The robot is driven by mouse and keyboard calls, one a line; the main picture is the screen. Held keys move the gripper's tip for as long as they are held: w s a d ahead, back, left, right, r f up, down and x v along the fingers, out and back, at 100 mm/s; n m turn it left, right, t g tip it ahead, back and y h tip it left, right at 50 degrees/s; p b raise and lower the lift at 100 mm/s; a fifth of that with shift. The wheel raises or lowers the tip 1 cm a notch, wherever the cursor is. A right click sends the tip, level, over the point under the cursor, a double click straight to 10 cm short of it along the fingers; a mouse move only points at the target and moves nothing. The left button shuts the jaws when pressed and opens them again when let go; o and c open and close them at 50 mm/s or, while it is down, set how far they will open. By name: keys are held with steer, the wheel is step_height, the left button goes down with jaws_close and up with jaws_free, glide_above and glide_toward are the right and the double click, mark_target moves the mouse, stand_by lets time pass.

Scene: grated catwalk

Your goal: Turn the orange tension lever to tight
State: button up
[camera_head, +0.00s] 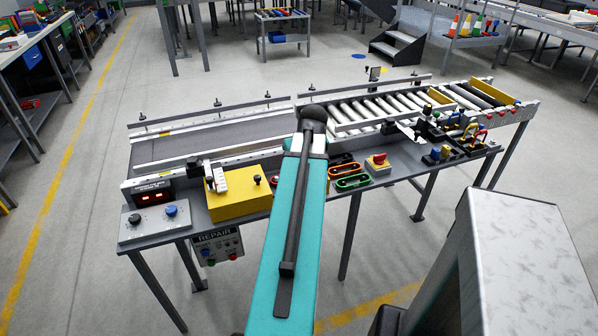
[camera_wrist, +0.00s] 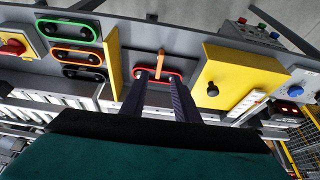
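The orange tension lever (camera_wrist: 160,63) is a short orange bar in the wrist view, standing across a red-rimmed oval plate (camera_wrist: 172,74) on the grey bench panel. My gripper (camera_wrist: 159,80) is open, with its two dark fingers apart and pointing at that plate. The lever shows between and just beyond the fingertips, and I cannot tell whether either finger touches it. In the head view my teal arm covers the lever and my gripper.
A yellow box (camera_head: 240,195) with a black knob stands beside the lever; a yellow divider (camera_wrist: 113,62) stands on its other side. Green-rimmed (camera_head: 352,182) and orange-rimmed oval plates and a red knob (camera_head: 379,160) lie beyond. Conveyor rollers (camera_head: 378,108) run behind.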

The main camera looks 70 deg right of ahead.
steer(key=shift+v, duration=1.1)
